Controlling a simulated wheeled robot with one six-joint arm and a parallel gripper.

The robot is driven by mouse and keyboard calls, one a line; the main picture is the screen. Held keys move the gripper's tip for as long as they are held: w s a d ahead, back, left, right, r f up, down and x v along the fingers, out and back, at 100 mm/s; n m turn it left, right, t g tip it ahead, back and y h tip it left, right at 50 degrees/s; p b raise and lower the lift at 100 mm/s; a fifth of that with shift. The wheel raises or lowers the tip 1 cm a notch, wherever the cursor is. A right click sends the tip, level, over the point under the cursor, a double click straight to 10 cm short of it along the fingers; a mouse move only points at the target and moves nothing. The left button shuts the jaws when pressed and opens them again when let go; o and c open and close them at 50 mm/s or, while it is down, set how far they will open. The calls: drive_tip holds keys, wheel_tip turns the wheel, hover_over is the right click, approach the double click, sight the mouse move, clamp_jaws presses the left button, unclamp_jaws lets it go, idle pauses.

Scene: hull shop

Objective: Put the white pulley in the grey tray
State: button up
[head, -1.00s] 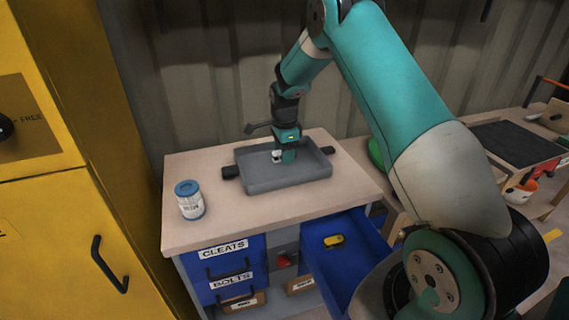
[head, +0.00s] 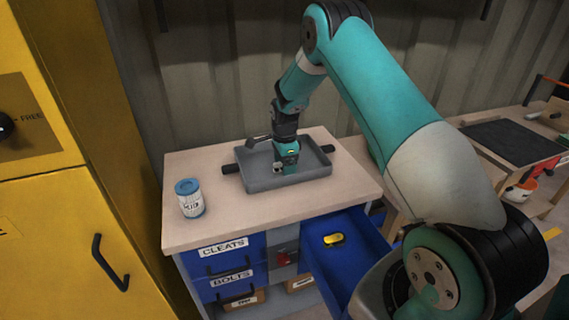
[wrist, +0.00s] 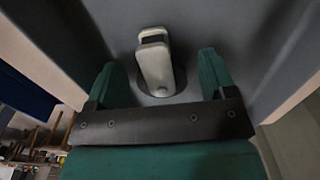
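The grey tray (head: 312,175) sits on the workbench top, with black handles at its ends. My gripper (head: 286,172) reaches down into it. In the wrist view the white pulley (wrist: 155,68) stands on the grey tray floor (wrist: 215,25), between my two green fingers (wrist: 160,62). The fingers are spread, with a visible gap on each side of the pulley. In the head view only a small pale bit of the pulley (head: 278,168) shows beside my gripper; the rest is hidden.
A blue-lidded white canister (head: 190,198) stands on the bench at the left. An open blue drawer (head: 345,255) juts out at the front right with a yellow item (head: 333,239) inside. A yellow cabinet (head: 45,210) stands on the left. The bench top in front of the tray is clear.

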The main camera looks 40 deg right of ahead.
wheel_tip(320, 180, up, 12)
drive_tip(key=s+a+r+n, duration=0.5)
drive_tip(key=a+r+n, duration=0.2)
drive_tip(key=a, duration=0.2)
drive_tip(key=s+a+r+n+y, duration=0.2)
drive_tip(key=s+a+r+n, duration=0.3)
drive_tip(key=s+a+n, duration=0.7)
drive_tip(key=s+n, duration=0.1)
drive_tip(key=s, duration=0.2)
drive_tip(key=s+a+n+y, duration=0.1)
drive_tip(key=s+a+n, duration=0.2)
drive_tip(key=s, duration=0.4)
drive_tip(key=s+a+r+n+y, duration=0.1)
drive_tip(key=s+a+n, duration=0.2)
drive_tip(key=s+n, duration=0.2)
drive_tip(key=shift+s+b, duration=0.45)
drive_tip(key=shift+s, duration=0.7)
drive_tip(key=shift+r, duration=0.1)
